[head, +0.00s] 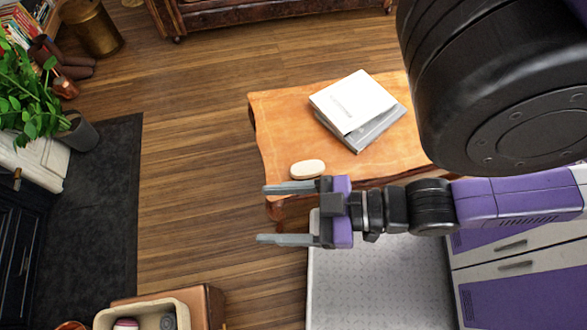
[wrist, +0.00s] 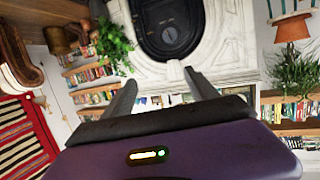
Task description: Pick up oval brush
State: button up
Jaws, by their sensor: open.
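The oval brush is most likely the small cream oval thing (head: 307,168) lying on the near left part of the wooden table (head: 278,120) in the head view; its bristles cannot be made out. My gripper (head: 275,214) is open and empty, its two fingers pointing left, just in front of the table's near edge. In the picture its upper finger lies a little below the oval thing, apart from it as far as I can tell. In the wrist view my gripper (wrist: 158,85) has both fingers apart with nothing between them, and the oval thing is not in sight.
A white book (head: 352,100) and a grey one lie stacked on the table. A potted plant (head: 30,100) stands at the left. A box (head: 150,306) with small items is at the bottom left. The wooden floor (head: 195,170) left of the table is clear. The wrist view faces a white fireplace (wrist: 232,45).

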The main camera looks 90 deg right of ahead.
aim_at(309, 170)
jog(key=i+j+z, duration=0.1)
jog(key=z, duration=1.35)
jog(key=j, duration=0.55)
jog(key=k+j+z, duration=0.1)
jog(key=j, duration=1.05)
jog(key=k+z, duration=0.05)
